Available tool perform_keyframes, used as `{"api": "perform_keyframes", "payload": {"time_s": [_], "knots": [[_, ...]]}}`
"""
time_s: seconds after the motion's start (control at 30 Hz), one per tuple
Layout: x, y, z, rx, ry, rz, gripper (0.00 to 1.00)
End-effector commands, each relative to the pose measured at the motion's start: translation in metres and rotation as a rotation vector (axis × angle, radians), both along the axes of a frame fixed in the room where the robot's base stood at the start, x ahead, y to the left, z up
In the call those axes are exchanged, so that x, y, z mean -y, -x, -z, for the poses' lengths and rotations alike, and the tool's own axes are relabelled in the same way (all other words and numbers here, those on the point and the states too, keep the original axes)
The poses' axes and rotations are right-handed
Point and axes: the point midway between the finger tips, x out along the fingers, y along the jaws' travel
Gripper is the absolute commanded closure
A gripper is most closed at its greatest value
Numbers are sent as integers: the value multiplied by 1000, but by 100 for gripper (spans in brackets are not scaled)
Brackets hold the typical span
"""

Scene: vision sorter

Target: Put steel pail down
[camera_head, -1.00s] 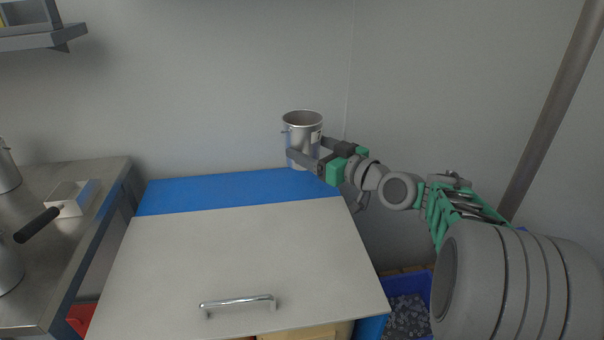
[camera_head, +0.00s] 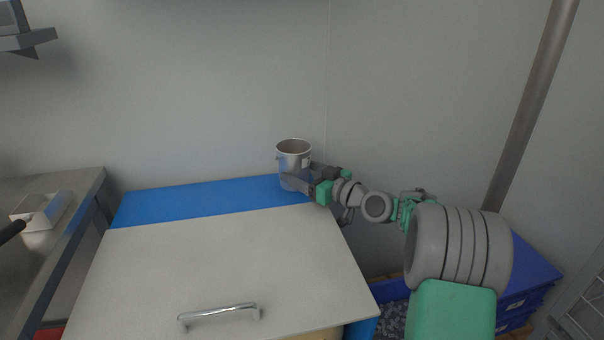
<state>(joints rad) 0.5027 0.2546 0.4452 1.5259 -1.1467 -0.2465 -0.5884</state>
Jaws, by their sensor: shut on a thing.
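The steel pail (camera_head: 293,155) is upright at the far right corner of the blue strip (camera_head: 190,200) at the back of the cabinet top. My gripper (camera_head: 297,178) comes in from the right with its fingers on either side of the pail's lower part, shut on it. The pail's base is at the level of the blue surface. I cannot tell whether it touches the surface or hangs just above it.
A pale lid panel (camera_head: 220,260) with a metal handle (camera_head: 218,314) covers the front of the cabinet. A steel counter with a white container (camera_head: 40,211) is at left. A wall shelf (camera_head: 28,40) is upper left. A blue bin (camera_head: 392,318) stands below right. The blue strip is clear left of the pail.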

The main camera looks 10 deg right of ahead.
Motion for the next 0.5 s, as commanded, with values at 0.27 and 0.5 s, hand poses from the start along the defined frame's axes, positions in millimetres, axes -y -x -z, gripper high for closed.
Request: {"api": "perform_keyframes", "payload": {"time_s": [0.27,0.5], "knots": [[0,0,1,0,0,0,7],[0,0,1,0,0,0,2]]}}
